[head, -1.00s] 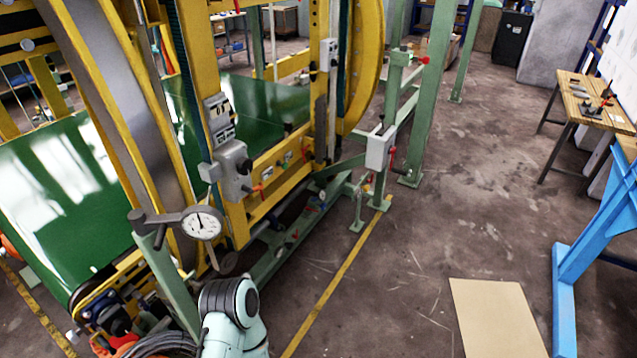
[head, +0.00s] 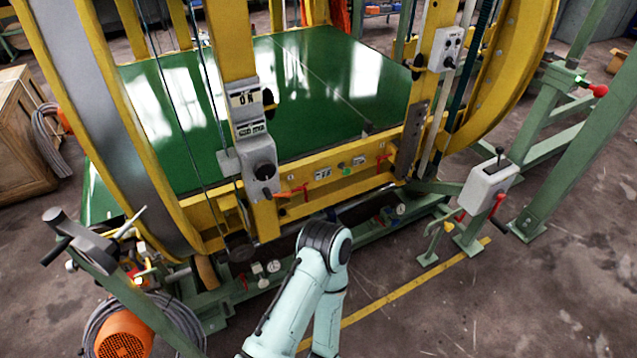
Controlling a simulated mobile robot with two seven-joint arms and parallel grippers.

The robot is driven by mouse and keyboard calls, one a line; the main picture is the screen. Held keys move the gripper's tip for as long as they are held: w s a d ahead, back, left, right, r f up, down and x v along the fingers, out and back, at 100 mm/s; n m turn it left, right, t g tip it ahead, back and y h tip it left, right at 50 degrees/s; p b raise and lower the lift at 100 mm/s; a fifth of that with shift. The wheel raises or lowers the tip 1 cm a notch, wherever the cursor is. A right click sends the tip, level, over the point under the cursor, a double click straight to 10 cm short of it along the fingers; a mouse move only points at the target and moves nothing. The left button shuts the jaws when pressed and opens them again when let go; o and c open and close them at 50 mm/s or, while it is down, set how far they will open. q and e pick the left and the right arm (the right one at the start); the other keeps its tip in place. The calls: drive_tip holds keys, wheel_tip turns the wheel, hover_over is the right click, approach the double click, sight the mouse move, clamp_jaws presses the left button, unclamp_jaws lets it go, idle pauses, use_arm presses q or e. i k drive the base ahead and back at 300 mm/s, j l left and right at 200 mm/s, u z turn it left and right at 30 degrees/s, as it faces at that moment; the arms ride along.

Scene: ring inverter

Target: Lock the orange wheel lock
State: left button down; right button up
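I cannot tell for sure which part is the orange wheel lock. An orange-red lever (head: 290,192) sticks out to the right beside a grey control box (head: 258,165) on the yellow upright of the ring machine. A second small orange-red lever (head: 382,160) is on the yellow crossbar (head: 325,178), to the right. One of my pale green arms rises from the bottom centre, with its dark joint in front of the lower frame. No gripper fingers show in this view.
A green post with a grey head (head: 85,240) and an orange motor (head: 122,338) with coiled hose stand at lower left. A grey box with a red handle (head: 488,187) stands on a green stand at right. The floor at lower right (head: 540,310) is clear.

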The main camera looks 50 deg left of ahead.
sight(267, 192)
drive_tip(key=i+u, duration=0.75)
drive_tip(key=i+l+u, duration=0.35)
drive_tip(key=i, duration=0.15)
drive_tip(key=i+l+u, duration=0.35)
drive_tip(key=i+j, duration=0.05)
drive_tip(key=j, duration=0.05)
